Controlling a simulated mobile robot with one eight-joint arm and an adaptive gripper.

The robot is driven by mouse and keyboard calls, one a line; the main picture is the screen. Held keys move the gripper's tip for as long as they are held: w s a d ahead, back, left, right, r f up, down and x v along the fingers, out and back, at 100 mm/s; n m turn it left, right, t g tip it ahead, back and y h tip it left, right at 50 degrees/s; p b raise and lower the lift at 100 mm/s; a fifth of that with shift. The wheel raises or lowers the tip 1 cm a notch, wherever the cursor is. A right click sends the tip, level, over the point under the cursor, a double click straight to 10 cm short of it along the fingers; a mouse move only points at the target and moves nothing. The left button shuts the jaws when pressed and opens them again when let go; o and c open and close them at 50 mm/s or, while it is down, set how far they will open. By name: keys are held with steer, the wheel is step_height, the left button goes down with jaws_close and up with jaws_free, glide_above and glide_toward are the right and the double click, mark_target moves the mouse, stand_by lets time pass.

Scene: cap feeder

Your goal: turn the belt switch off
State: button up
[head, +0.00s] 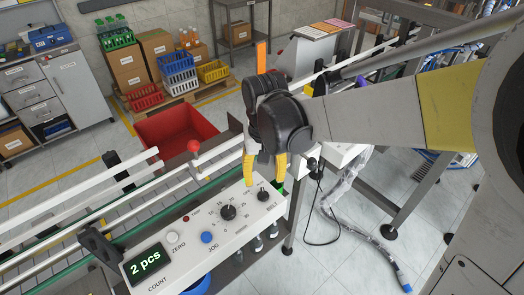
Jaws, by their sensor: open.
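The control panel (190,243) is a pale box with a row of controls and a green "2 pcs" display. The belt switch (263,195) is a small black knob at its right end, beside the word BELT. My gripper (264,179) points down just above the switch, its yellow fingers open, one towards each side of it. The left fingertip is near the panel top; I cannot tell whether either finger touches the knob. The knob's top is partly hidden by the gripper, and its pointer setting is too small to read.
A larger black dial (228,212), a blue jog button (207,238) and a white zero button (172,237) sit left of the switch. A red-knobbed lever (194,146) stands behind the panel, near the rails. A red bin (178,130) is farther back.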

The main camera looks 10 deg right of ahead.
mark_target(267, 196)
step_height(267, 196, down, 9)
steer(key=b, duration=0.2)
steer(key=shift+r+b, duration=0.1)
steer(key=shift+b, duration=0.25)
jaws_close()
steer(key=shift+n, duration=0.3)
steer(key=n, duration=0.5)
steer(key=shift+w+d+n, duration=0.1)
steer(key=shift+d+n, duration=0.15)
steer(key=shift+n, duration=0.05)
steer(key=n, duration=0.5)
steer(key=shift+w+d+n, duration=0.15)
steer(key=shift+w+n, duration=0.05)
steer(key=shift+n, duration=0.1)
